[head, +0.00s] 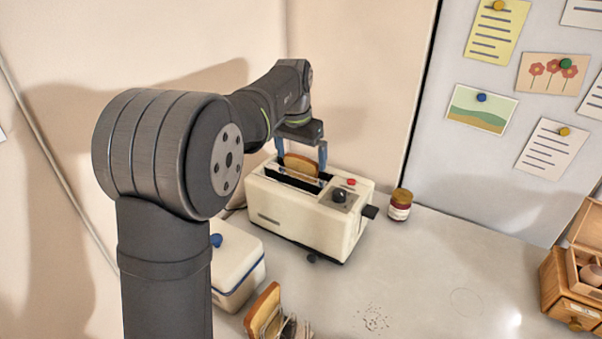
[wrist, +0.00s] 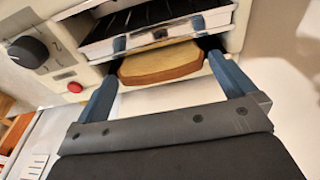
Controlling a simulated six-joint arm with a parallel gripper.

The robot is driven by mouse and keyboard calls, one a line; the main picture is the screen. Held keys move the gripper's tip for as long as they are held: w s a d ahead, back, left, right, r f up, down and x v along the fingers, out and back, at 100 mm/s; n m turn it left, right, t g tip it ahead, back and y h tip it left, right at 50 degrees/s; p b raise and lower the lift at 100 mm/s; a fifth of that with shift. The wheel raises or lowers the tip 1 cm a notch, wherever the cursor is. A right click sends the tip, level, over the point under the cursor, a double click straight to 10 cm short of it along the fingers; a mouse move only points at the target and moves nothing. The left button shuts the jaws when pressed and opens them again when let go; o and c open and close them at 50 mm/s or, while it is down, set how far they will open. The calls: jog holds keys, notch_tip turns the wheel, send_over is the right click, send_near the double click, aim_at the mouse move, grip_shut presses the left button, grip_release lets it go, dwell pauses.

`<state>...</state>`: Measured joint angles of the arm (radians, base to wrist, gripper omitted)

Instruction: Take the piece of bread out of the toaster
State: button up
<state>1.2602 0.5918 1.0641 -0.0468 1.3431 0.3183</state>
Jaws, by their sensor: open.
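The cream toaster (head: 298,218) stands on the counter against the back wall. A piece of bread (head: 301,166) with a brown crust sticks up out of its slot. My gripper (head: 302,154) points down over the toaster, with its two blue fingers apart. In the wrist view the bread (wrist: 160,64) lies between the spread fingers of my gripper (wrist: 165,50), and the toaster (wrist: 75,50) is behind it. I see gaps between the fingers and the bread. The bread's lower part is hidden in the slot.
A jar (head: 399,206) stands right of the toaster, near its lever (head: 370,211). A cream box with a blue knob (head: 238,262) stands in front at left. A wire rack (head: 283,325) holds another bread slice (head: 262,309). A wooden box (head: 570,290) is at far right. The middle counter is mostly clear.

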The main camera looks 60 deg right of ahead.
jog(key=shift+d+f, duration=0.1)
jog(key=shift+f, duration=0.6)
jog(key=c, duration=0.8)
jog(key=shift+o, duration=0.2)
